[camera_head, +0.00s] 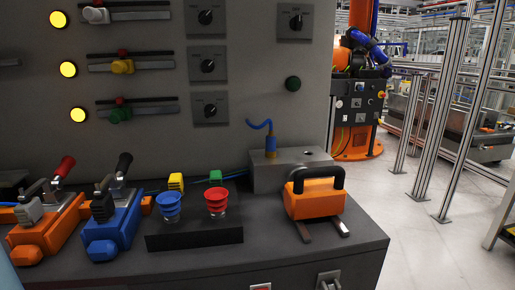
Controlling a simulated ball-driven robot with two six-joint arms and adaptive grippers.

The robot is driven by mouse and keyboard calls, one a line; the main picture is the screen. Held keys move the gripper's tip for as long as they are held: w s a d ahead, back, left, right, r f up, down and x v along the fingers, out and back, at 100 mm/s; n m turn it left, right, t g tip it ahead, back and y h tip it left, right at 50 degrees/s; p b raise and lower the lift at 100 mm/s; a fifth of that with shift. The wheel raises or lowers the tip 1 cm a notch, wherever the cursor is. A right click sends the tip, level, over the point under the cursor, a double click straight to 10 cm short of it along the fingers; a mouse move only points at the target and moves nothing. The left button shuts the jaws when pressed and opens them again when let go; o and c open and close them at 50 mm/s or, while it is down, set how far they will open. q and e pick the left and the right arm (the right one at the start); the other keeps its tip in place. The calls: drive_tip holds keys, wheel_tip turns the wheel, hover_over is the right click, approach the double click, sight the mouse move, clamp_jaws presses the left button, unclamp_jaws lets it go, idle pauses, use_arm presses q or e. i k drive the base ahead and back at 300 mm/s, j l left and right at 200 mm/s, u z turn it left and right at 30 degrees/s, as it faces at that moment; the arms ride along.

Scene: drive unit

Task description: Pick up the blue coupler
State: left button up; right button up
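A blue ribbed cup-shaped piece (168,205), which looks like the blue coupler, stands upright on a clear base in a low black holder (195,238). A similar red piece (216,202) stands to its right in the same holder. A blue plug (270,146) with a curled blue cable stands upright on a grey block (280,172) behind them. I cannot tell for certain which blue part is the coupler. Neither of my grippers is in view.
A blue toggle clamp (113,238) and an orange one (45,232) stand left of the holder. An orange tool with a black handle (316,200) stands right. A panel with knobs and sliders (225,90) rises behind. The dark bench top (290,248) is clear in front.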

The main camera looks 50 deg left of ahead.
sight(270, 150)
drive_tip(key=u, duration=1.55)
drive_tip(key=i+j+u, duration=0.25)
drive_tip(key=k+l, duration=0.05)
drive_tip(key=k, duration=0.05)
